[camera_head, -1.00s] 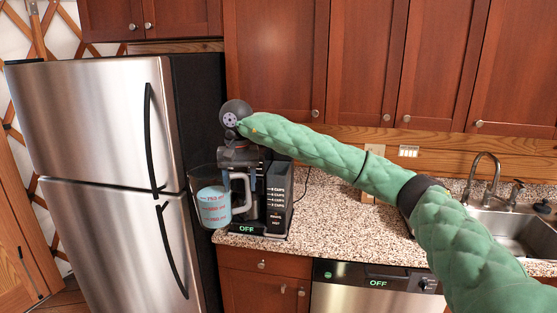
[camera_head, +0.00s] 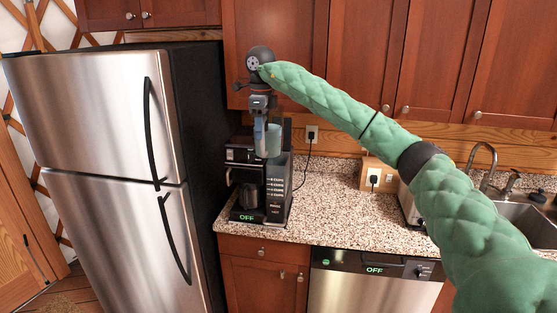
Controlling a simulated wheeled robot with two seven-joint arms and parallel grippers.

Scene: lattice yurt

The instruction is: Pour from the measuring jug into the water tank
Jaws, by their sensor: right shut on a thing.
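The measuring jug (camera_head: 274,141), clear with pale blue liquid, is upright above the coffee maker, partly hidden behind my right gripper (camera_head: 261,124). My right gripper points down and is shut on the jug, at its handle side. The coffee maker (camera_head: 236,154) is black and stands at the left end of the counter; its display reads OFF. Its water tank (camera_head: 278,190) is the dark right part with cup marks on its side. The jug's lower end overlaps the top of the tank in the picture; I cannot tell whether they touch. My left gripper is not in view.
A dark carafe (camera_head: 248,196) sits in the coffee maker. The steel fridge (camera_head: 90,130) stands close on the left. Wooden cupboards (camera_head: 350,50) hang behind my right arm. The granite counter (camera_head: 330,205) is clear right of the coffee maker, up to a toaster-like object (camera_head: 409,205) and the sink.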

